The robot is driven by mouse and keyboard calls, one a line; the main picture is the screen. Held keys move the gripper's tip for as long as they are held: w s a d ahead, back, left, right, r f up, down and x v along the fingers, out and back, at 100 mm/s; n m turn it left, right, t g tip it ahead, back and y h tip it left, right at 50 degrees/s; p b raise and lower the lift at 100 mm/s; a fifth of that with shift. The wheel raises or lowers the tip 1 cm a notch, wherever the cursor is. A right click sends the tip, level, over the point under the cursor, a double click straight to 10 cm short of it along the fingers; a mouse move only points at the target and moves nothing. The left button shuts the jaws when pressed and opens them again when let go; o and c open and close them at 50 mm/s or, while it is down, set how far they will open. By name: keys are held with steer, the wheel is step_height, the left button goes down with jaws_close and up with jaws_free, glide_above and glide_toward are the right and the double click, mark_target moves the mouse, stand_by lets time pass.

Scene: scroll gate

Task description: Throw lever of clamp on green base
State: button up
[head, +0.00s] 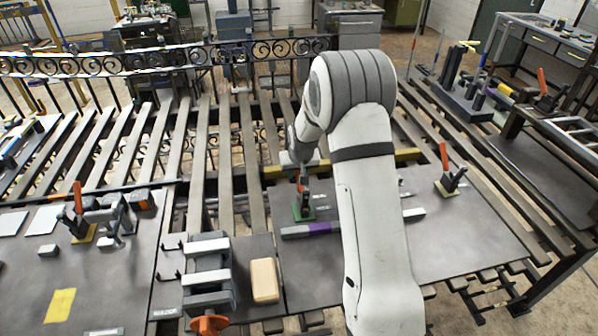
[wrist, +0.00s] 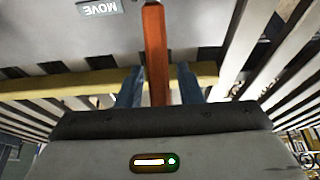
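The clamp on the green base (head: 304,213) stands on the dark metal plate just left of my arm in the head view. Its orange lever (head: 300,183) stands roughly upright. My gripper (head: 300,160) is at the lever's upper part, partly hidden by my own arm. In the wrist view the orange lever (wrist: 156,50) runs between the two blue fingers of my gripper (wrist: 161,85). The left finger is very close to the lever and a gap shows at the right finger. The clamp's body and green base are out of the wrist view.
Other orange-levered clamps stand at the left (head: 78,215) and right (head: 449,175). A grey and purple bar (head: 310,229) lies just in front of the green base. A yellow bar (head: 405,156) runs behind it. A tan block (head: 264,280) sits at the front left.

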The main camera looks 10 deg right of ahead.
jaws_close()
